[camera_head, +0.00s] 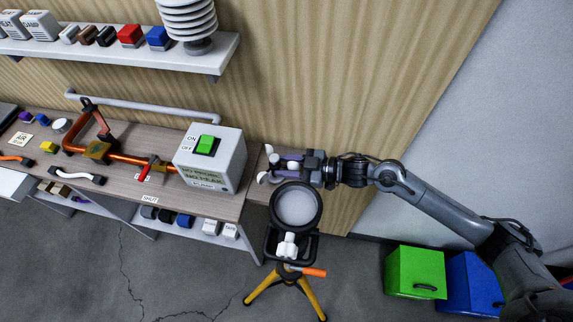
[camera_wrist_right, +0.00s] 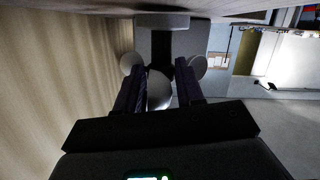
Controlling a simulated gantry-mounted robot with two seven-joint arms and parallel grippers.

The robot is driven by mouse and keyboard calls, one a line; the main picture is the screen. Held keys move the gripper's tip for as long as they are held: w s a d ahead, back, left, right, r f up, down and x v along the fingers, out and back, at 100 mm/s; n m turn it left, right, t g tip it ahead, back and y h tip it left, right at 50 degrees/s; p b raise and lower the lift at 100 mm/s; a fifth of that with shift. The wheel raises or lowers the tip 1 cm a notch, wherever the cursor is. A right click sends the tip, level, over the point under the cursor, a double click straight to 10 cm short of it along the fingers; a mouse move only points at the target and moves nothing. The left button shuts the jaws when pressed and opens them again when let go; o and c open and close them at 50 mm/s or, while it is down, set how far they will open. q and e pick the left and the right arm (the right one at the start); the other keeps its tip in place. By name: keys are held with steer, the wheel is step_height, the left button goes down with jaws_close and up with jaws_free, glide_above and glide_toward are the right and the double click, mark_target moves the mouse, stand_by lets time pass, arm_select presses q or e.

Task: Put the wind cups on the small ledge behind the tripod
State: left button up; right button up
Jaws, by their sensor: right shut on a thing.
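My right gripper (camera_head: 292,166) reaches in from the right, beside the wall and just behind the top of the tripod. It is shut on the wind cups (camera_head: 266,177), whose pale rounded cups stick out past the fingers. In the right wrist view the cups (camera_wrist_right: 158,91) show between and beside the two dark fingers. The tripod (camera_head: 318,300) has yellow legs and carries a round black-rimmed head (camera_head: 297,207). A small brown ledge (camera_head: 257,191) shows in part behind it, beside the cups. I cannot tell whether the cups touch it. My left gripper is out of view.
A switch box (camera_head: 225,160) with a green button stands on the bench's right end, close to the cups. A white shelf (camera_head: 215,55) is above. Green (camera_head: 414,270) and blue (camera_head: 470,285) boxes stand on the floor at right.

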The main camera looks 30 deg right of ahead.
steer(key=shift+f, duration=0.3)
stand_by(0.4)
steer(key=o, duration=1.1)
steer(key=shift+o, duration=0.3)
steer(key=shift+o, duration=0.4)
steer(key=o, duration=0.4)
